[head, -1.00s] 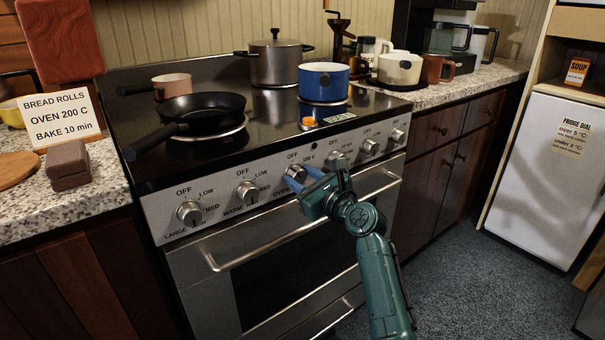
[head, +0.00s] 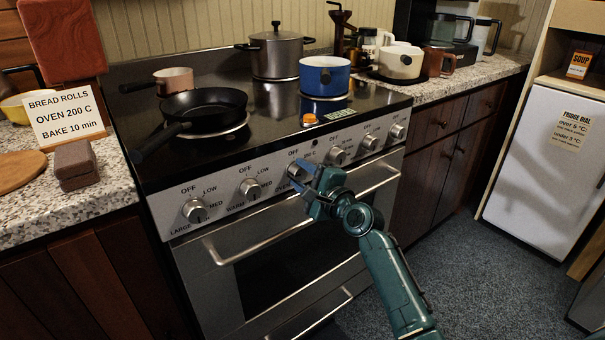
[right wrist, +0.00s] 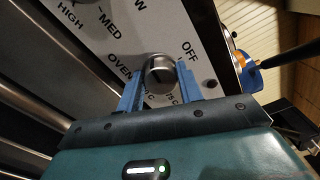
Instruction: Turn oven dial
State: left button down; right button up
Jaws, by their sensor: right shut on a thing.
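The oven dial (right wrist: 160,74) is a round silver knob on the stove's front panel, with "OVEN" and "OFF" printed around it in the right wrist view. In the head view it is mostly hidden behind my right gripper (head: 301,174). My right gripper's blue fingers stand on both sides of the knob in the right wrist view (right wrist: 160,90), shut on it. The printed temperature marks near the dial are partly covered by the fingers. A card (head: 64,117) on the left counter reads "BREAD ROLLS, OVEN 200 C, BAKE 10 min". My left gripper is not in view.
Other silver knobs (head: 251,190) line the panel on both sides. The oven door handle (head: 300,220) runs below the panel, under my right arm. A black pan (head: 203,106), a blue pot (head: 325,76) and a steel pot (head: 276,54) stand on the cooktop.

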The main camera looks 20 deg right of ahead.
jog(key=n, duration=0.5)
jog(key=shift+n, duration=0.4)
jog(key=n, duration=0.5)
jog(key=shift+p, duration=0.35)
jog(key=n+p, duration=0.1)
jog(key=n, duration=0.3)
jog(key=n+p, duration=0.1)
jog(key=n, duration=0.2)
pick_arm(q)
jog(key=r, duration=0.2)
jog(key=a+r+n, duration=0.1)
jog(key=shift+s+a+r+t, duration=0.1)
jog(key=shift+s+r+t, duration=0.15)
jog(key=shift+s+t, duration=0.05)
pick_arm(e)
jog(key=shift+d+f+n, duration=0.1)
jog(key=shift+n, duration=0.5)
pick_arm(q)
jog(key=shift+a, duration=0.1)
pick_arm(e)
jog(key=shift+n, duration=0.3)
